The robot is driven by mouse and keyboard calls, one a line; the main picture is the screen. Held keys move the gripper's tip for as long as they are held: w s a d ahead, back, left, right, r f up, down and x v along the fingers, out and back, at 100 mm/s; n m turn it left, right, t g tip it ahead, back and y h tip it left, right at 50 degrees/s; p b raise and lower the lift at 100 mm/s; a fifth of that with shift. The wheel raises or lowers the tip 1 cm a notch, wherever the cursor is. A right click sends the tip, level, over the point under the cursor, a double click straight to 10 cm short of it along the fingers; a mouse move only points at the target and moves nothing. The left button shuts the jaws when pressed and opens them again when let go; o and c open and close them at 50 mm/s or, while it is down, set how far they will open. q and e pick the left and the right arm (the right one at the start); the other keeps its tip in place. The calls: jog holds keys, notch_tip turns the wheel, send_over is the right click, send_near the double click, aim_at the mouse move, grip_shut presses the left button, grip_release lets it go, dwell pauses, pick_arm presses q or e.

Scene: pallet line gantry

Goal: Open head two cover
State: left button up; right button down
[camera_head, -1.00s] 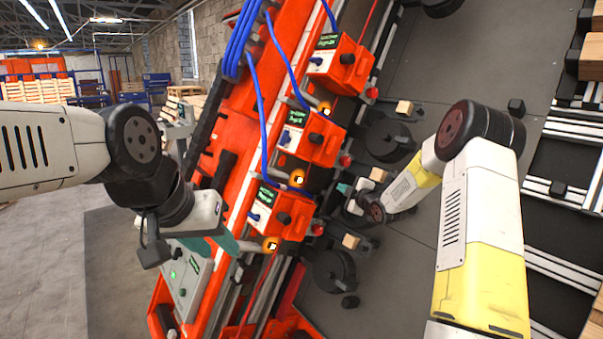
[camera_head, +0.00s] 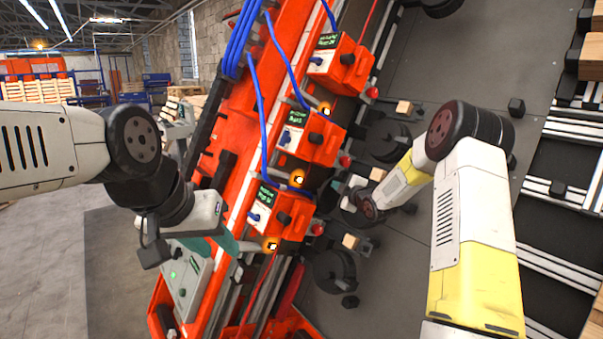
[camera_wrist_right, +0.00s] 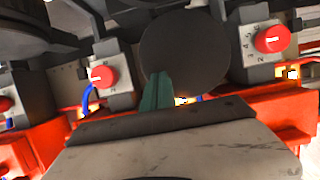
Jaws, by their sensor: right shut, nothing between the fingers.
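Three red head boxes sit along the red gantry beam; the middle one (camera_head: 318,138) has a small green display, and none shows a readable number. Dark round discs hang beside the heads, one (camera_head: 388,140) near the middle box; I cannot tell which part is the head two cover. My right gripper (camera_head: 338,191) is between the middle and lowest boxes, partly hidden by its wrist. In the right wrist view its green fingers (camera_wrist_right: 157,92) are together and empty, in front of a dark disc (camera_wrist_right: 190,45). My left gripper (camera_head: 232,244) is beside the lowest box, its fingertips unclear.
A red knob on a numbered dial (camera_wrist_right: 272,38) stands right of the disc, and another red knob (camera_wrist_right: 103,76) stands left. Blue hoses (camera_head: 262,110) run along the beam. A grey panel (camera_head: 187,275) is below my left gripper.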

aim_at(329, 182)
jog(key=shift+a, duration=0.1)
jog(key=shift+w+a+r, duration=0.15)
jog(key=shift+w+a, duration=0.6)
jog(key=shift+a, duration=0.05)
jog(key=shift+w+a, duration=0.1)
jog(key=shift+w+a, duration=0.4)
jog(key=shift+w, duration=0.05)
jog(key=v, duration=1)
jog(key=shift+s+d, duration=0.2)
jog(key=shift+d, duration=0.15)
dwell(1.0)
